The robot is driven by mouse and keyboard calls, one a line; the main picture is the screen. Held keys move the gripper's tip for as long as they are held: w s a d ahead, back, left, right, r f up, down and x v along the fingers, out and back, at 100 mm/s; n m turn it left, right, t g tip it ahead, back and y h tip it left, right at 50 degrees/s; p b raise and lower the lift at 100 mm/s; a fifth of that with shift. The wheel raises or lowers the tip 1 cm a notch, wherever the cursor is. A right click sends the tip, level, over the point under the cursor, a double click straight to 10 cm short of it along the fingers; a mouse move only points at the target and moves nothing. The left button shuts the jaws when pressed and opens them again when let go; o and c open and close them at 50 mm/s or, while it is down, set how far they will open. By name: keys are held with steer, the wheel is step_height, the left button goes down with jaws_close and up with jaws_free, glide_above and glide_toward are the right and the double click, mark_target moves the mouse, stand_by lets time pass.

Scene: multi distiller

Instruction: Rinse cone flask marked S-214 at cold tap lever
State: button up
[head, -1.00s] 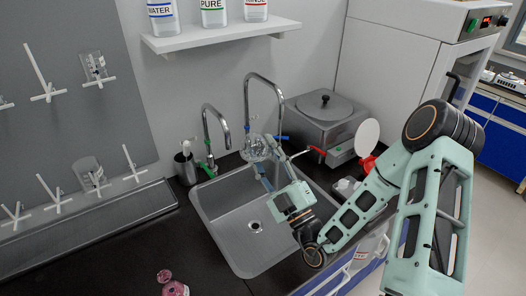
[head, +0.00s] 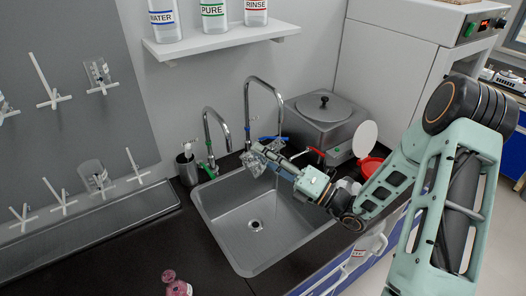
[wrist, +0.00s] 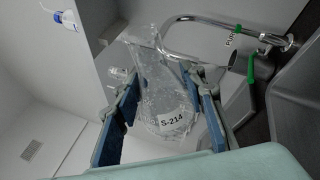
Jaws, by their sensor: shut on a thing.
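The clear cone flask (head: 254,163) is held over the back right of the sink, close to the tall tap. The flask is tilted in the head view. The cold tap's blue lever (head: 272,138) is at the foot of the tall curved tap (head: 263,78), just behind the flask. Whether any water runs, I cannot tell.
The steel sink (head: 225,225) is otherwise empty. A shorter tap (head: 212,112) with a green lever (head: 207,168) stands left. A red lever (head: 314,151) and a steel bath (head: 318,122) are to the right. A pink flask (head: 177,287) stands at the front.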

steer(key=shift+r+n+g, duration=0.35)
steer(key=shift+n+g, duration=0.15)
steer(key=shift+n, duration=0.5)
steer(key=shift+f+n+g+h+p, duration=0.25)
steer(key=shift+n+h+p, duration=0.2)
steer(key=shift+n, duration=0.45)
steer(key=n+g+h+p, duration=0.1)
steer(key=n, duration=0.2)
steer(key=shift+r, duration=0.15)
steer(key=shift+n+g+h, duration=0.25)
steer(key=shift+n+h, duration=0.3)
steer(key=shift+n, duration=0.45)
steer(key=n+h+b, duration=0.1)
steer(key=n+h, duration=0.1)
steer(key=n, duration=0.1)
steer(key=shift+f+n+b, duration=0.2)
steer(key=shift+n+b, duration=0.1)
steer(key=shift+b, duration=0.1)
